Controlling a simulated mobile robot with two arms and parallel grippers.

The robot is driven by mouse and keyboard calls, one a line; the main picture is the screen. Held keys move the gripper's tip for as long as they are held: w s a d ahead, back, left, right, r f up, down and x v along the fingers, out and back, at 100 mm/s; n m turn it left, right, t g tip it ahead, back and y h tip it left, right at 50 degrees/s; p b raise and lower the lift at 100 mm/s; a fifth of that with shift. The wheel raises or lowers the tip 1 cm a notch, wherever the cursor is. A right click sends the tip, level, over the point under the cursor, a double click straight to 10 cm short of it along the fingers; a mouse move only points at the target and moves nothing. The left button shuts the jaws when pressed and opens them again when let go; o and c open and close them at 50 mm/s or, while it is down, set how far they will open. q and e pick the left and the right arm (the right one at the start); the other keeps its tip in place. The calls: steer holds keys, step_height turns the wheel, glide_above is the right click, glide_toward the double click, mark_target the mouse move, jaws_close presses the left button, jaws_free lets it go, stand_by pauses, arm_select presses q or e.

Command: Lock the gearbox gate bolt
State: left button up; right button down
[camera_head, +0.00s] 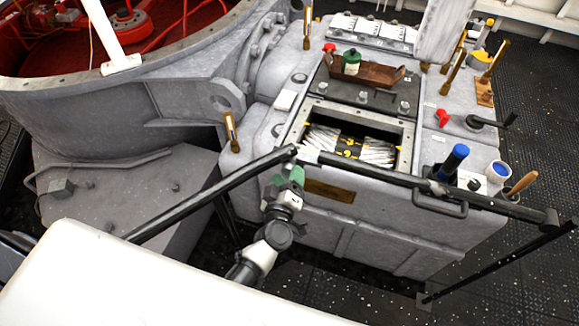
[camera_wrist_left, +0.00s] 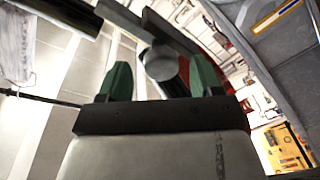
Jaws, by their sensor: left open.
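The gate is a dark rail (camera_head: 400,181) in front of the grey gearbox (camera_head: 370,225). It meets another dark rail (camera_head: 210,197) at a corner near the middle of the head view. A small pale fitting (camera_head: 308,153) sits at that corner; I cannot tell for sure whether it is the bolt. My left gripper (camera_head: 288,174), with green fingers, is open just below the corner. In the left wrist view, a grey round-ended cylinder (camera_wrist_left: 161,66) shows between the spread green fingertips, beyond them, beside dark bars. I cannot tell whether they touch. My right gripper is not in view.
The gearbox top has an open hatch (camera_head: 407,140) showing gears, and a brown tray (camera_head: 365,70) behind. A red-lined round housing (camera_head: 190,45) is at the left.

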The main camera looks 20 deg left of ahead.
arm_select(q)
steer(key=shift+w+a, duration=0.2)
steer(key=shift+w, duration=1.2)
steer(key=shift+c, duration=0.4)
